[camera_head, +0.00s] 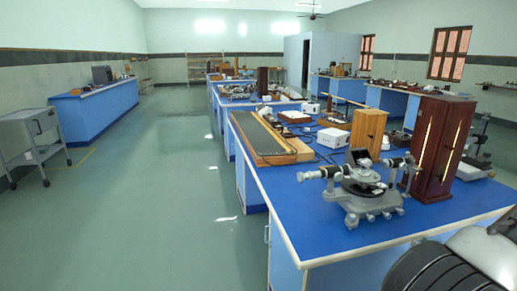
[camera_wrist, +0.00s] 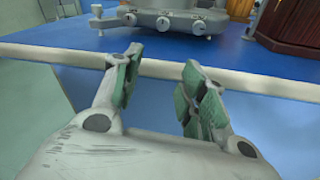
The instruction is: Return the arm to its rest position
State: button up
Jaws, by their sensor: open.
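My gripper (camera_wrist: 158,88) shows in the wrist view with its two green-padded fingers apart and nothing between them. It is in front of the pale edge of a blue-topped bench, and the edge runs across behind the fingers. The grey base of a spectrometer (camera_wrist: 165,20) with round knobs stands on the bench top beyond the fingertips, apart from them. In the head view my arm fills the bottom right corner, and my gripper cannot be made out there. The whole spectrometer (camera_head: 357,185) stands upright near the bench's front corner.
The blue bench (camera_head: 285,206) also holds a dark wooden cabinet (camera_head: 437,150), a lighter wooden box (camera_head: 366,132), a white box (camera_head: 333,138) and a long wooden tray (camera_head: 262,140). The green floor (camera_head: 150,210) to the left is open. A grey trolley (camera_head: 34,145) stands at far left.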

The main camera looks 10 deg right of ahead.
jog(key=s+a+r+n+g+y, duration=0.5)
jog(key=s+a+r+n+g, duration=0.5)
jog(key=a+n+g, duration=0.55)
jog(key=w+a+r+n+t+h, duration=0.1)
jog(key=a+r+n+h, duration=0.3)
jog(key=r+n, duration=0.6)
jog(key=a+r+n+t+h, duration=0.2)
jog(key=a+r+n+h, duration=0.2)
jog(key=r+n, duration=0.6)
jog(key=shift+w+r+h, duration=0.4)
jog(key=shift+r+h, duration=0.05)
jog(key=shift+h, duration=0.05)
